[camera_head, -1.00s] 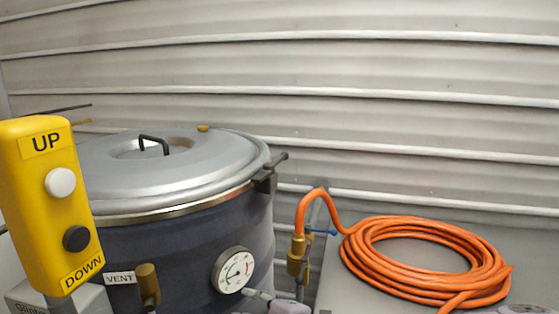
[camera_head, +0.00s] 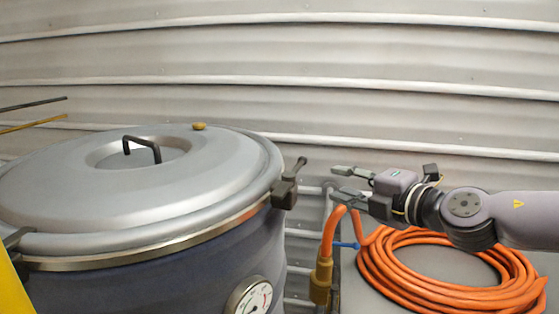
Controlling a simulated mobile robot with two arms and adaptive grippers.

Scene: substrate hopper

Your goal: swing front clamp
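A large dark vessel (camera_head: 170,287) with a domed grey lid (camera_head: 60,190) stands at left. A dark clamp (camera_head: 284,194) with a short rod handle sticking up and outward sits on the rim at the lid's right side. Another dark bracket (camera_head: 14,238) shows at the rim's left edge, partly cut off. My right gripper (camera_head: 334,182) comes in from the right, its fingers pointing left toward the right-hand clamp. It is open and empty, with a gap visible between its fingertips and the clamp. My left gripper is out of view.
A coiled orange hose (camera_head: 400,280) lies on a grey surface below my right arm. Its brass fitting (camera_head: 320,280) stands between vessel and coil. A dial gauge (camera_head: 250,297) is on the vessel front. A yellow box (camera_head: 12,290) edges in at lower left. A corrugated wall (camera_head: 300,60) closes the back.

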